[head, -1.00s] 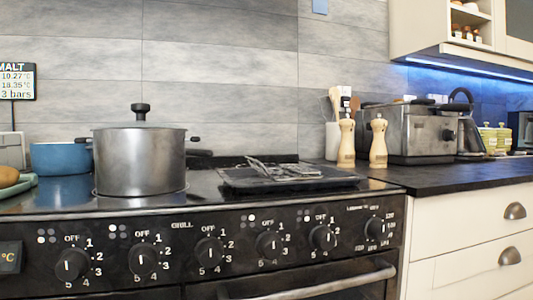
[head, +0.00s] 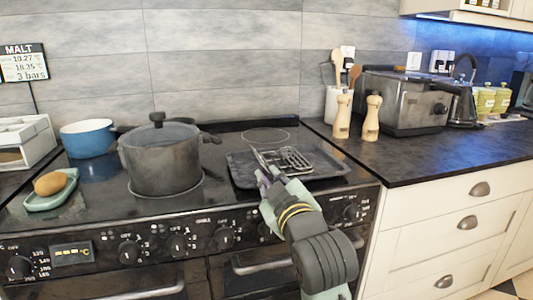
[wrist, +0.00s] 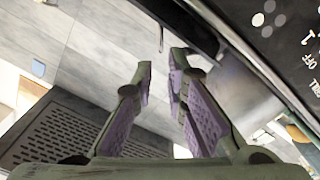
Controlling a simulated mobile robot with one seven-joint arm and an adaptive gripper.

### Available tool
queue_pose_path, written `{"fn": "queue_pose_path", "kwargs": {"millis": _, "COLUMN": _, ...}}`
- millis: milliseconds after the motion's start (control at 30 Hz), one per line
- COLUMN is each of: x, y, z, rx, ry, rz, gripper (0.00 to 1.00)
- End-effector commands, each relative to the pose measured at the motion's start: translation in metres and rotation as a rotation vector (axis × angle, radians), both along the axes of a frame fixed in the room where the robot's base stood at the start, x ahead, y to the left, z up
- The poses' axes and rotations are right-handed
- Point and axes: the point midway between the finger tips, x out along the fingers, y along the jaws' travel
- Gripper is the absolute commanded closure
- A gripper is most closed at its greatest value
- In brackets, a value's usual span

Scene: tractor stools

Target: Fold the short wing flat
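A metal wire rack (head: 292,157) lies on a black tray (head: 328,175) on the right part of the hob. A thin metal part (head: 258,157) stands raised at the rack's left end; I cannot tell for certain whether it is the short wing. My gripper (head: 262,176) is at the tray's front left, close to that raised part; contact is unclear. In the wrist view, the gripper's two purple-padded fingers (wrist: 164,72) are apart with a gap between their tips. A thin bar (wrist: 161,40) shows beyond the gap, and nothing is clearly held.
A lidded grey pot (head: 162,160) stands left of the tray. A blue pan (head: 87,140) and a green dish (head: 50,190) are farther left. Two wooden mills (head: 371,117) and a toaster (head: 410,105) stand right. The right counter's front (head: 420,165) is clear.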

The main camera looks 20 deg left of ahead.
Motion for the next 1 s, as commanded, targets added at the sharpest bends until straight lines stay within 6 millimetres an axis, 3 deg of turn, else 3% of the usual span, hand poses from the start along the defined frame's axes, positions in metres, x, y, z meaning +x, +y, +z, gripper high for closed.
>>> {"fn": "queue_pose_path", "kwargs": {"millis": 300, "x": 0.05, "y": 0.035, "z": 0.001, "rx": 0.0, "ry": 0.001, "rz": 0.003, "gripper": 0.87}}
{"fn": "queue_pose_path", "kwargs": {"millis": 500, "x": 0.07, "y": 0.049, "z": 0.001, "rx": 0.0, "ry": 0.0, "rz": 0.003, "gripper": 0.87}}
{"fn": "queue_pose_path", "kwargs": {"millis": 867, "x": 0.076, "y": 0.052, "z": 0.0, "rx": 0.001, "ry": -0.002, "rz": 0.002, "gripper": 0.87}}
{"fn": "queue_pose_path", "kwargs": {"millis": 1000, "x": 0.076, "y": 0.052, "z": 0.0, "rx": 0.001, "ry": -0.002, "rz": 0.002, "gripper": 0.94}}
